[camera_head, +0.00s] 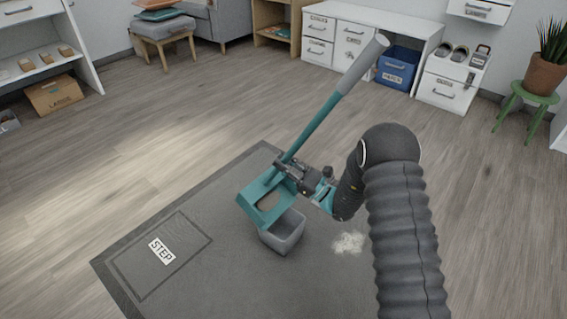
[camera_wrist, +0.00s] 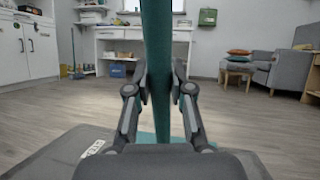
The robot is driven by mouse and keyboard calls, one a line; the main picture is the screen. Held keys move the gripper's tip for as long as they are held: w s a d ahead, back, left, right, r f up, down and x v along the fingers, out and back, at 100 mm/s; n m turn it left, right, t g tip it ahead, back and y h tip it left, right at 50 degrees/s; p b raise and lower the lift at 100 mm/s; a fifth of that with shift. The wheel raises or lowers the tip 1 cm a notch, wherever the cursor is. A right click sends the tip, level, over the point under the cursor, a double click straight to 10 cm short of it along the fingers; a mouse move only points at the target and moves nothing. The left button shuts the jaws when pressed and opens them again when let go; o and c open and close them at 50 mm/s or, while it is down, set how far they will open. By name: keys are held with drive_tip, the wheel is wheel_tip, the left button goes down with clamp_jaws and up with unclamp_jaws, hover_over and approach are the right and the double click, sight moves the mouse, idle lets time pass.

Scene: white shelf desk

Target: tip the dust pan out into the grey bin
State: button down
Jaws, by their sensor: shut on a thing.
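The teal dust pan (camera_head: 252,195) has a long handle (camera_head: 318,122) with a grey grip at its top. The handle leans up to the right. My gripper (camera_head: 300,177) is shut on the lower handle, just above the pan. In the wrist view my gripper (camera_wrist: 160,88) has its fingers on both sides of the teal handle (camera_wrist: 157,40). The grey bin (camera_head: 284,236) stands on the dark mat, and the pan is above its back left part, hiding some of its rim. I cannot tell whether they touch, or whether the pan holds anything. The bin's inside is mostly hidden.
A pale heap of debris (camera_head: 348,243) lies on the mat (camera_head: 215,290) right of the bin. A STEP label (camera_head: 161,251) marks the mat's left part. A white desk (camera_head: 372,40), a blue box (camera_head: 398,68) and a plant on a green stool (camera_head: 528,97) stand farther back. Open floor lies between.

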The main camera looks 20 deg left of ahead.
drive_tip(key=shift+d, duration=0.2)
idle(0.5)
drive_tip(key=shift+s+d+y+b, duration=0.3)
drive_tip(key=shift+d+y+b, duration=0.2)
drive_tip(key=shift+d+b, duration=0.2)
drive_tip(key=shift+s+a, duration=0.1)
drive_tip(key=shift+a, duration=0.05)
idle(1.0)
